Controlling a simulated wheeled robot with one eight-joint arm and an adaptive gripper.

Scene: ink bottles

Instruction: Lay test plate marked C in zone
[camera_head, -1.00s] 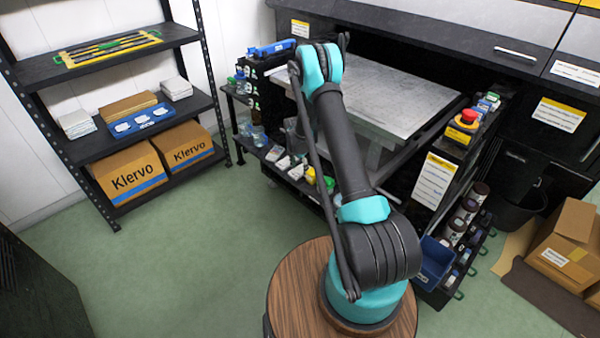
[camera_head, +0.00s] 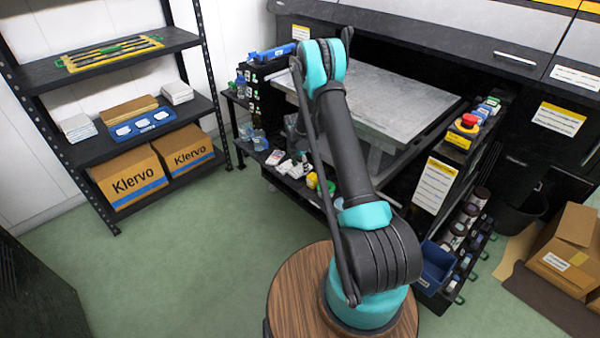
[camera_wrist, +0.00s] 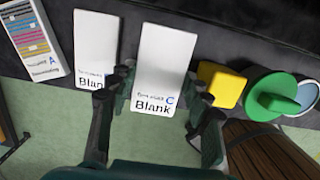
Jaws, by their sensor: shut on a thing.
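The test plate marked C (camera_wrist: 160,62) is a white plate with "Blank" printed at its near end, in the wrist view. My gripper (camera_wrist: 160,98) has a finger at each long side of this plate and is shut on it near the lettered end. I cannot tell whether the plate is clear of the black shelf. A second white "Blank" plate (camera_wrist: 95,45) lies just to the left, its letter partly hidden by a finger. Plate A (camera_wrist: 34,40), with coloured stripes, lies farther left. In the head view my gripper is largely hidden behind my arm. I cannot identify the zone.
A yellow block (camera_wrist: 221,84) and a green round-topped thing (camera_wrist: 271,98) stand close to the right of plate C. The grey metal bed (camera_head: 385,100) lies behind the low black shelf. A rack (camera_head: 60,72) stands at left; green floor lies open before it.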

